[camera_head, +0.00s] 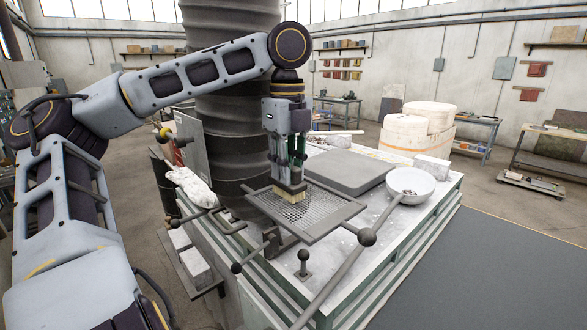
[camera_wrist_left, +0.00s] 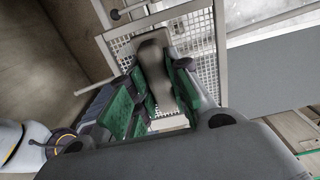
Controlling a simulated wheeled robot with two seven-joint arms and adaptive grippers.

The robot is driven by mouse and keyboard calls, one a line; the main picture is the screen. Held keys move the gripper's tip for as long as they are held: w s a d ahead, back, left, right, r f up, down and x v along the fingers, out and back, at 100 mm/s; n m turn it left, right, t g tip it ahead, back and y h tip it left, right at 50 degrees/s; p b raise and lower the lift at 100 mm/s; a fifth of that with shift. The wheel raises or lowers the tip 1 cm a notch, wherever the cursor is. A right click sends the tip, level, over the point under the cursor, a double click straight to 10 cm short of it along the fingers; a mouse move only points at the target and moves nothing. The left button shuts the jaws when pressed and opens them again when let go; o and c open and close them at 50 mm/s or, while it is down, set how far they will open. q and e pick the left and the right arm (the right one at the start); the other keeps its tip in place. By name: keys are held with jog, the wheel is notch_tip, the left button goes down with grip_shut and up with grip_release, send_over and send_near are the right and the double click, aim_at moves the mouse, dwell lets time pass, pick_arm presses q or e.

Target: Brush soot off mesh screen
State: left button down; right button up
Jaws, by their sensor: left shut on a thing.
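The mesh screen (camera_head: 332,208) is a dark framed grid at the front of the white-topped bench; it also shows in the left wrist view (camera_wrist_left: 201,48). My left gripper (camera_head: 288,165) points down over it, shut on a brush (camera_head: 291,195) with a dark body and pale tan bristles. The bristles are down at the mesh near its far side; whether they press on it I cannot tell. In the left wrist view the brush (camera_wrist_left: 154,66) sits between the green-padded fingers and hides part of the mesh. My right gripper is out of view.
A white bowl (camera_head: 411,184) with small dark bits stands right of the screen. A flat grey slab (camera_head: 348,172) lies behind it. A large dark ribbed column (camera_head: 225,120) rises close to my left arm. Ball-ended rods (camera_head: 367,237) stick out at the front.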

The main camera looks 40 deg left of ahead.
aim_at(292, 187)
pick_arm(q)
jog(key=shift+w+a+r, duration=0.2)
jog(key=shift+a+r, duration=0.35)
jog(key=shift+a, duration=0.05)
jog(key=shift+s, duration=0.1)
jog(key=shift+s+d+f, duration=0.15)
jog(key=shift+d+f, duration=0.1)
jog(key=shift+d, duration=0.25)
dwell(0.9)
jog(key=shift+s+d, duration=0.15)
jog(key=shift+s, duration=0.65)
jog(key=shift+d+f, duration=0.15)
jog(key=shift+f, duration=0.05)
jog(key=shift+s+d, duration=0.1)
jog(key=shift+d, duration=0.05)
jog(key=shift+d+f, duration=0.1)
jog(key=shift+d, duration=1.15)
